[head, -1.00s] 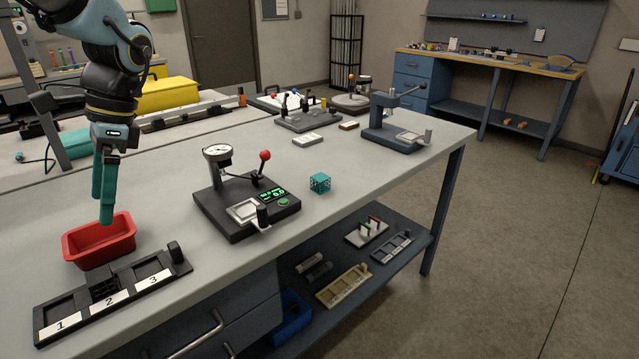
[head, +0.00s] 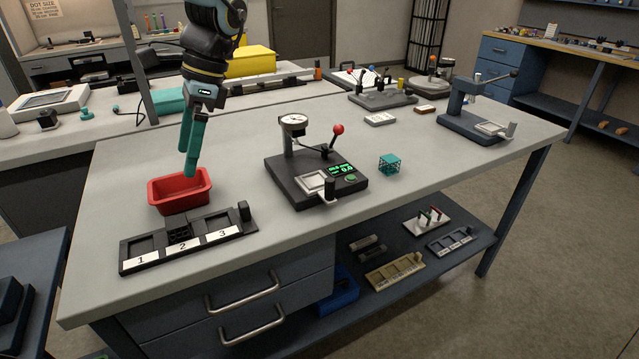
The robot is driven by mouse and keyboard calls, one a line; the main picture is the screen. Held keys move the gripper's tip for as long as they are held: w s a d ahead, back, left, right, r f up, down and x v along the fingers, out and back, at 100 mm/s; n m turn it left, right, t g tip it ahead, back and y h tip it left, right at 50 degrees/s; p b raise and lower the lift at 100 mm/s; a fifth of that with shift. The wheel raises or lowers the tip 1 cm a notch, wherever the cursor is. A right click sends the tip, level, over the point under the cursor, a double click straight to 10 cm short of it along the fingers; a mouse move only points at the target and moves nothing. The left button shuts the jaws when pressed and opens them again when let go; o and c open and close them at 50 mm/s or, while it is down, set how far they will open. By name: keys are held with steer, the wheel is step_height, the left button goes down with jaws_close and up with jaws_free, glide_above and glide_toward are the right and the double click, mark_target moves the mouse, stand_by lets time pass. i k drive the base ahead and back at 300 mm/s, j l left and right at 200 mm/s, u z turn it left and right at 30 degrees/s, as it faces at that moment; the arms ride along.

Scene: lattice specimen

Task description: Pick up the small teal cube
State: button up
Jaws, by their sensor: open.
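The small teal cube (head: 390,163) is an open lattice block. It sits on the grey bench top to the right of the black gauge press and apart from it. My gripper (head: 189,172) points down with teal fingers, above the back edge of the red tray. It is open and holds nothing that I can see. It is well to the left of the cube, with the press between them. The fingers overlap in this view, so the gap between them is hard to see.
The black press (head: 316,170) with a dial and red-knobbed lever stands mid-bench. A red tray (head: 180,205) and a black rack numbered 1 to 3 (head: 188,240) are at left. A blue press (head: 478,115) stands at far right. Bench around the cube is clear.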

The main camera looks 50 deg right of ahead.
mark_target(390, 158)
steer(key=k+l, duration=0.15)
steer(key=l, duration=0.25)
steer(key=k+l+u, duration=0.1)
steer(key=l, duration=0.3)
steer(key=k+l, duration=0.2)
steer(key=l, duration=0.2)
steer(key=k+l, duration=0.15)
steer(key=l, duration=0.25)
steer(key=k+l+u, duration=0.1)
steer(key=l, duration=0.3)
steer(key=k+l, duration=0.25)
steer(key=l+u, duration=0.05)
steer(key=l, duration=0.05)
